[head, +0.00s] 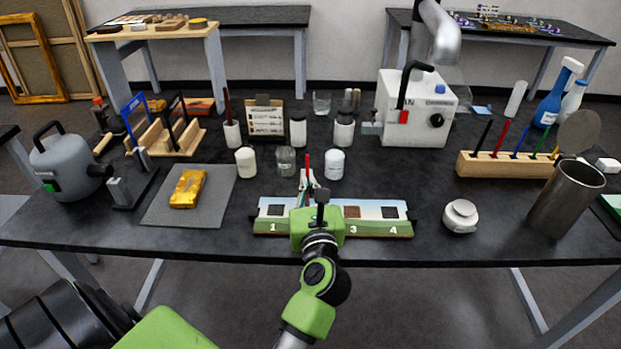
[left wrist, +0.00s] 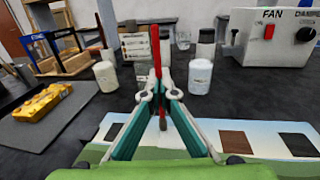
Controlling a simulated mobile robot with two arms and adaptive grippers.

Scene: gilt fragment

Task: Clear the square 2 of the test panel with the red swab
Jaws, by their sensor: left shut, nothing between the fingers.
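The test panel (head: 333,229) lies near the table's front edge, with dark squares 1 (head: 275,210) and 4 (head: 390,212) and brown square 3 (head: 351,212). My right gripper is out of view.
A wooden holder (head: 505,166) with several coloured handles stands at the right, near a steel beaker (head: 567,200). A small white jar (head: 460,216) is right of the panel. White bottles (head: 334,163) stand behind it. A gold fragment (head: 187,189) lies on a grey mat (head: 222,190).

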